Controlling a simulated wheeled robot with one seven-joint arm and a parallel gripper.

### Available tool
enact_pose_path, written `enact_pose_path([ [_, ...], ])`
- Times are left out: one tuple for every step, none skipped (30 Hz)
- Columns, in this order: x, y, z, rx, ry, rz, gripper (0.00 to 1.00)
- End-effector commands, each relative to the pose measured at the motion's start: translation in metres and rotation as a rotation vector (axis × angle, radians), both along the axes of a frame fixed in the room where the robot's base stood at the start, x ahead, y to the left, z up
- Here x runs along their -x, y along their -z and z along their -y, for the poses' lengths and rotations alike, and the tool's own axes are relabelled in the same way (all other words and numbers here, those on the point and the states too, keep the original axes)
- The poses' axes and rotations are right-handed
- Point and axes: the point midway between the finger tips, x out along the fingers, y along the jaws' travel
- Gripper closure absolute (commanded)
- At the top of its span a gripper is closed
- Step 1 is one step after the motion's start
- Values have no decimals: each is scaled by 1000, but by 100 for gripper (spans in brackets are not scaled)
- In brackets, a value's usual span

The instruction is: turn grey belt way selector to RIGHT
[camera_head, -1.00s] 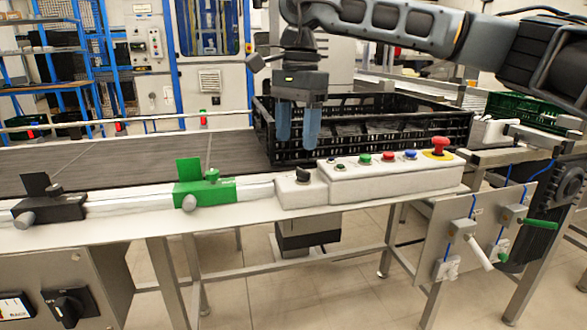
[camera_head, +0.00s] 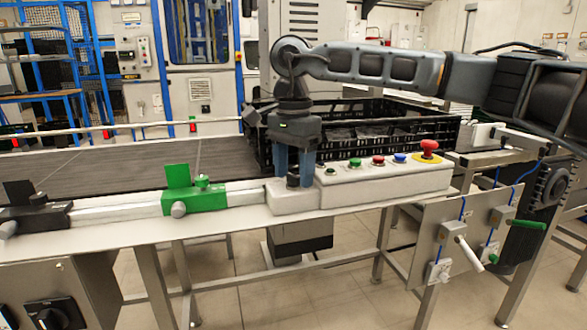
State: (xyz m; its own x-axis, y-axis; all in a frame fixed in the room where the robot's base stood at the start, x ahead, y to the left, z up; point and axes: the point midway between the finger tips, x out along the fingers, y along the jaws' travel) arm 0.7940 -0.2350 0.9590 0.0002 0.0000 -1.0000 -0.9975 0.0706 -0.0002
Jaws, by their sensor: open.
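The selector I take for the belt way selector is a small black knob (camera_head: 293,181) on a low light-grey box (camera_head: 290,200), at the left end of the button panel. My gripper (camera_head: 295,165) points down directly over this knob. Its two blue fingers are apart, one on either side of the knob in this view. I cannot tell whether they touch it. The fingers partly hide the knob, so its pointing direction is not clear, and no label on it can be read.
The button panel (camera_head: 385,182) with green, red and blue buttons and a red mushroom button (camera_head: 428,148) stands just right. A black crate (camera_head: 400,135) sits behind on the belt (camera_head: 120,165). A green stop block (camera_head: 195,195) is to the left. Another black rotary switch (camera_head: 55,315) is lower left.

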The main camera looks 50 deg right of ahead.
Motion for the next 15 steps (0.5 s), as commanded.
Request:
enact_pose_path([
  [0, 0, 0, 0, 0, 0, 38],
  [0, 0, 0, 0, 0, 0, 38],
  [0, 0, 0, 0, 0, 0, 40],
  [0, 0, 0, 0, 0, 0, 43],
  [0, 0, 0, 0, 0, 0, 46],
  [0, 0, 0, 0, 0, 0, 50],
  [0, 0, 0, 0, 0, 0, 53],
  [0, 0, 0, 0, 0, 0, 56],
  [0, 0, 0, 0, 0, 0, 59],
  [0, 0, 0, 0, 0, 0, 62],
  [0, 0, 0, 0, 0, 0, 65],
  [0, 0, 0, 0, 0, 0, 69],
  [0, 0, 0, 0, 0, 0, 72],
  [0, 0, 0, 0, 0, 0, 75],
  [0, 0, 0, 0, 0, 0, 78],
])
